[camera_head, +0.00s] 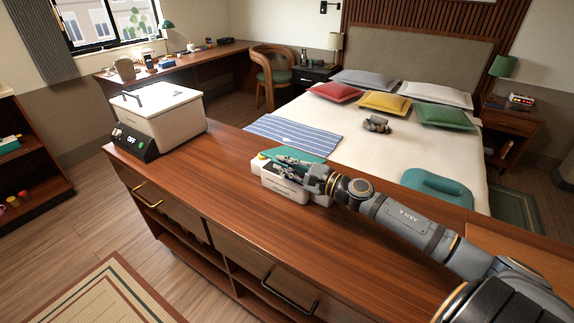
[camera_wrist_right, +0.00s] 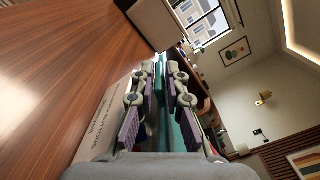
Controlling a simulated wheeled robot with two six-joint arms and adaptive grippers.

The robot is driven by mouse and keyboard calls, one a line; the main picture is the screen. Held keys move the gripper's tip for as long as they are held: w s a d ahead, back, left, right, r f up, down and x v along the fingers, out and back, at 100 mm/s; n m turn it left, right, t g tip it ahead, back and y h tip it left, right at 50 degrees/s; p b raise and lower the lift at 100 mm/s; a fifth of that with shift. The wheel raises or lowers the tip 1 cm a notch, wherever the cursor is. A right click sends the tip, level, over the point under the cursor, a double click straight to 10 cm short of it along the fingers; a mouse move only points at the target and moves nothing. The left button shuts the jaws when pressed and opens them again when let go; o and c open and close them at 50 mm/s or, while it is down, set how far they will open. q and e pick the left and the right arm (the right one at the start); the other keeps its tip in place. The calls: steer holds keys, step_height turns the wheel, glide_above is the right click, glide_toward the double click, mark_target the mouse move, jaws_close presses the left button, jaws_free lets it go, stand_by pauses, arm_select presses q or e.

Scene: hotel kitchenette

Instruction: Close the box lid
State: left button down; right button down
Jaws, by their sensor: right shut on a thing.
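A small white box (camera_head: 284,187) sits on the wooden counter, near its far edge in the head view. Its teal lid (camera_head: 312,157) shows at the box's far side, partly hidden by my gripper; how far it stands open is hard to tell. My right gripper (camera_head: 285,163) reaches in from the right, over the box, with its fingers shut on the lid. In the right wrist view the teal lid (camera_wrist_right: 161,75) runs between the two fingers, and the box's printed side (camera_wrist_right: 98,128) shows at left. My left gripper is not in view.
A white appliance (camera_head: 165,113) with a black front panel stands at the counter's left end. The counter (camera_head: 240,212) is bare in front of the box. A bed (camera_head: 375,140) with several pillows lies behind, and a teal cushion (camera_head: 438,187) is at its near side.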

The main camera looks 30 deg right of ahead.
steer(key=f, duration=0.1)
steer(key=f+b, duration=0.2)
steer(key=shift+s+a+f, duration=0.15)
steer(key=shift+a+f, duration=0.05)
steer(key=shift+a, duration=0.05)
stand_by(0.4)
steer(key=c, duration=1.5)
jaws_free()
steer(key=shift+o, duration=0.2)
steer(key=shift+r, duration=0.1)
